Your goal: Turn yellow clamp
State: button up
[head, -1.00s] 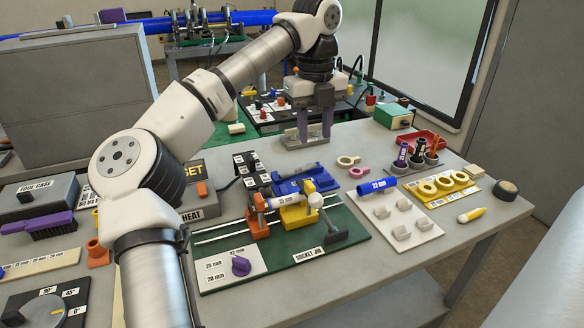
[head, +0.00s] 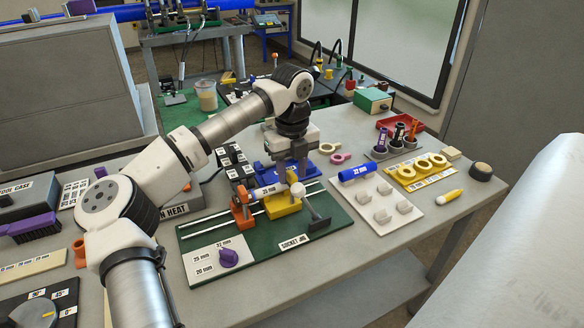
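The yellow clamp (head: 284,206) stands on the green socket jig board (head: 250,253), toward the right end of its rails. A white rounded end (head: 298,190) shows at its upper right. A white pipe piece labelled 25 mm (head: 266,191) lies between the orange clamp (head: 241,213) and the yellow clamp. My gripper (head: 291,176) points down just above and behind the yellow clamp. Its two fingers look apart, with nothing seen held between them. Whether they touch the clamp is hard to tell, as the fingertips are small and partly lost against the blue part behind.
A blue 32 mm pipe (head: 358,172) lies by a white holder board (head: 375,210). Black labelled blocks (head: 236,165) sit behind the jig.

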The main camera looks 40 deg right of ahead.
jog(key=shift+f, duration=0.2)
jog(key=shift+c, duration=0.2)
grip_shut()
